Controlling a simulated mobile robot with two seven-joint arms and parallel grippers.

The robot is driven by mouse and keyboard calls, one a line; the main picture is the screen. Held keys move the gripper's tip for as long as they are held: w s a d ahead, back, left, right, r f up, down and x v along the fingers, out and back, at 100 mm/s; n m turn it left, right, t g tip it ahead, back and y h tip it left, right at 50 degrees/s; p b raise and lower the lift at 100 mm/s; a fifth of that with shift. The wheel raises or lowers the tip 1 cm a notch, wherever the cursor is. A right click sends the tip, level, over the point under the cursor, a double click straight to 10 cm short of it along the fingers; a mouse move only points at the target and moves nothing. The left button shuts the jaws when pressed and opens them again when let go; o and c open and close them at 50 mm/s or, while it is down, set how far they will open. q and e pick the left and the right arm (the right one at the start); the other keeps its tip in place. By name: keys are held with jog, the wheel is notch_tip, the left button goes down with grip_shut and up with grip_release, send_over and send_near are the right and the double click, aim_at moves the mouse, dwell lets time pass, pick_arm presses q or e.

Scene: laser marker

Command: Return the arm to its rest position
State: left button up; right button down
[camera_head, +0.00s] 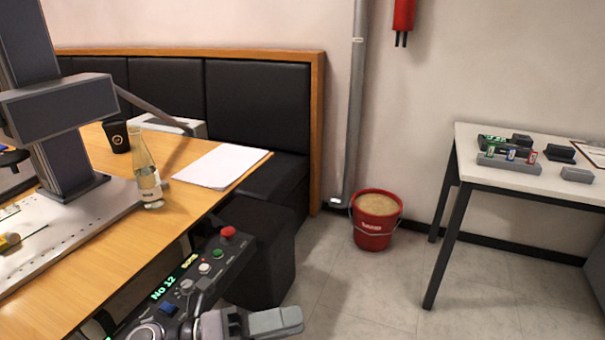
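My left gripper (268,322) shows at the bottom edge, grey, pointing right, in front of the control panel's lower end. Its fingers look like one block from this side, so I cannot tell whether they are open or shut. No object shows in it. My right gripper is not in view. The laser marker (62,155) stands on the wooden table at the left, with a grey column and a light base plate. The dark control panel (213,268) has a green "No 12" display, several buttons and a red knob on top.
On the wooden table (95,262) are a glass bottle (146,170), a black cup (117,137) and white paper (222,166). A black bench (258,105) stands behind. A red bucket (374,235) stands on the floor. A white table (540,185) at right holds small devices. Floor between is clear.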

pick_arm(q)
jog(key=w+a+f+n+t+y, duration=0.1)
jog(key=a+f+n+t+y, duration=0.4)
jog(key=n, duration=0.8)
jog(key=w+a+f+n+t+y, duration=0.1)
jog(key=a+f+n+t+y, duration=0.35)
jog(key=n, duration=0.75)
jog(key=s+a+f+n+g+y, duration=0.3)
jog(key=s+a+f+n+y, duration=0.4)
jog(key=s+f+n, duration=0.35)
notch_tip(320, 180, up, 9)
jog(key=s+a+p, duration=0.1)
jog(key=s+p, duration=0.1)
jog(key=p, duration=1.1)
jog(key=shift+m, duration=0.25)
